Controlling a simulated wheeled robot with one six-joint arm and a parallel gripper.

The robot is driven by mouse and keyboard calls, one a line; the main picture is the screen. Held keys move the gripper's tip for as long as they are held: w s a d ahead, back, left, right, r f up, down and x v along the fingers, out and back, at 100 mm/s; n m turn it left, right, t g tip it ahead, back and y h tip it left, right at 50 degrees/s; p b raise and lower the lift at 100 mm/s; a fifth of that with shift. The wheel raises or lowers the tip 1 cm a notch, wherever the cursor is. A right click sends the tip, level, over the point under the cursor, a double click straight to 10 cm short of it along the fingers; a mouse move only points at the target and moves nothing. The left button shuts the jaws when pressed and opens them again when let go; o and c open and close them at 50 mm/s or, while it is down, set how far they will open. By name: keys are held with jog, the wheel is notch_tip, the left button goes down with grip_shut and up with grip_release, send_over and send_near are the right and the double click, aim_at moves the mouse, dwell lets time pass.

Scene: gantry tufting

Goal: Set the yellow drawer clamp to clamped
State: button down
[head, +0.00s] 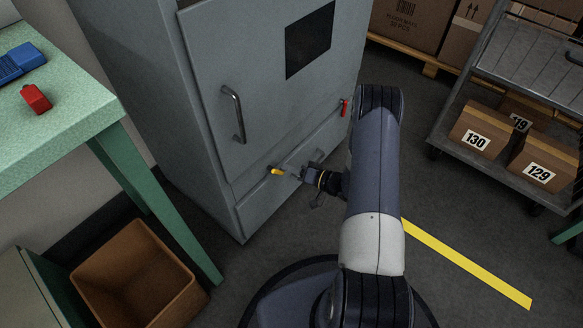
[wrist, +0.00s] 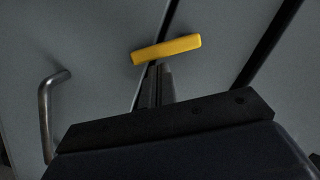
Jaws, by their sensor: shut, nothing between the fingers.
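The yellow drawer clamp (head: 276,171) is a small lever on the front of the grey cabinet (head: 190,90), at the seam above the low drawer. In the wrist view the yellow lever (wrist: 167,49) lies nearly crosswise, its right end tilted slightly up. My gripper (head: 293,174) is just right of the clamp in the head view, pointing at it. In the wrist view my gripper (wrist: 158,72) is shut and empty, its fingertips right at the lever's near edge. I cannot tell whether they touch it. The clamp's mount is hidden behind the lever and fingers.
The cabinet door has a bar handle (head: 234,114) and a red lever (head: 344,107) at its right edge. A green table (head: 90,110) and a brown bin (head: 135,275) stand at left. A cart (head: 500,160) with boxes stands at right.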

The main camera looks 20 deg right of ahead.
jog(key=shift+s+a+f+m+y+b, duration=0.1)
jog(key=shift+f+m+y+b, duration=0.3)
jog(key=shift+m, duration=0.3)
jog(key=shift+s+a+f+m+y+b, duration=0.15)
jog(key=shift+f+m+b, duration=0.2)
jog(key=shift+m, duration=0.25)
jog(key=shift+s+a+f+m+y+b, duration=0.15)
jog(key=shift+f+m+b, duration=0.1)
jog(key=shift+m+b, duration=0.3)
jog(key=shift+a+f+m+b, duration=0.25)
jog(key=shift+m+b, duration=0.05)
jog(key=shift+m, duration=0.65)
jog(key=shift+s+a, duration=0.1)
jog(key=shift+s, duration=0.05)
jog(key=shift+a+f, duration=0.1)
